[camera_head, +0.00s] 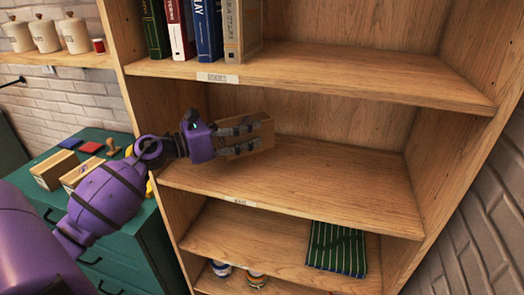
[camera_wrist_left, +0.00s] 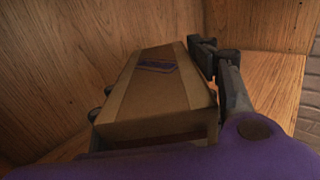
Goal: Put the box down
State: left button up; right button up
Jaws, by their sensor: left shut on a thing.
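A brown cardboard box (camera_head: 252,146) is held in my left gripper (camera_head: 247,136) inside the middle compartment of the wooden shelf (camera_head: 330,185). The gripper's dark fingers lie along the box's sides. In the left wrist view the box (camera_wrist_left: 150,98) fills the middle, with tape and a small purple label on its top. One finger (camera_wrist_left: 228,82) of my left gripper runs along its right side. The box appears close to the shelf board; I cannot tell whether it touches. My right gripper is not in view.
Several books (camera_head: 205,30) stand on the board above. A striped folded cloth (camera_head: 337,249) lies on the board below. Free room lies right of the box. A green cabinet (camera_head: 118,215) with small boxes (camera_head: 55,169) stands left.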

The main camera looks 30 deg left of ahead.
pick_arm(q)
jog(key=shift+f, duration=0.95)
notch_tip(320, 180, down, 3)
jog(key=shift+d+f, duration=0.1)
jog(key=shift+f, duration=0.25)
jog(key=shift+w+f, duration=0.1)
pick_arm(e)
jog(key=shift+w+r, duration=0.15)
pick_arm(q)
jog(key=shift+f, duration=0.3)
jog(key=o, duration=1.8)
jog(key=shift+c, duration=0.2)
